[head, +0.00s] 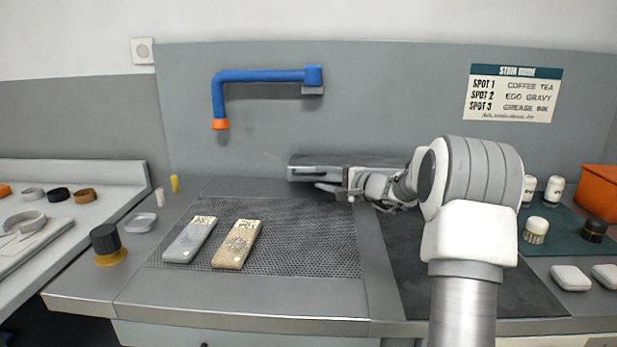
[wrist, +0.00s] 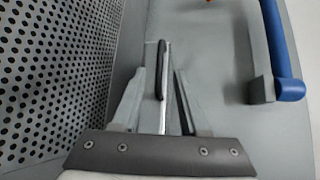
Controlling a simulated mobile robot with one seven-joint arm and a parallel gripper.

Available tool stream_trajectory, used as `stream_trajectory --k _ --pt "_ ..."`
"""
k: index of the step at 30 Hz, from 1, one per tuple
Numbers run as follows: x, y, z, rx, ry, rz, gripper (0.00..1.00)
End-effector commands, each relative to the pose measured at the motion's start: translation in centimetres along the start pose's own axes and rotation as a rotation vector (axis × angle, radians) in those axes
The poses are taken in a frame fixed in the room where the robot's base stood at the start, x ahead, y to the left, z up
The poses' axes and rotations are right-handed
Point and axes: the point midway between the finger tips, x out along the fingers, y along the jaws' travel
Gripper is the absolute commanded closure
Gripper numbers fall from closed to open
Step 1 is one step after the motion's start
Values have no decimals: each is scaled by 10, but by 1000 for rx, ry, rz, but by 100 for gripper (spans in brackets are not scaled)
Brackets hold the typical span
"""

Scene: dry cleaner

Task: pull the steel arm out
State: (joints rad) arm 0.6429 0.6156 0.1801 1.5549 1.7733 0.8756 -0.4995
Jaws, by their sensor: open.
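The steel arm (head: 306,172) lies low along the back of the work table, a long grey bar running left to right. My gripper (head: 327,184) is at its near side, with my forearm covering its right part. In the wrist view my gripper (wrist: 160,74) is open, its two fingers on either side of a thin bright steel strip with a dark end (wrist: 161,72), which appears to be part of the steel arm. I cannot tell whether either finger touches it.
A perforated table top (head: 300,240) holds a grey block (head: 190,240) and a tan block (head: 238,245). A blue pipe (head: 265,76) with an orange nozzle (head: 220,124) hangs on the wall above. Bottles and brushes stand on a green mat (head: 560,240) at right.

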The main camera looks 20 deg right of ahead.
Motion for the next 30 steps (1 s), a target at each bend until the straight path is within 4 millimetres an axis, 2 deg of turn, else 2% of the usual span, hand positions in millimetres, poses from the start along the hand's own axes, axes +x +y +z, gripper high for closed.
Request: stream_trajectory --k 3,9,14,22,23,30 --pt "26 1 1 -1 -3 0 57" --pt "52 0 0 -1 -1 0 57" --pt "60 0 0 -1 -1 1 57" --pt "61 0 0 -1 0 1 57" --pt "61 0 0 -1 0 1 59" --pt "61 0 0 -1 0 1 100"
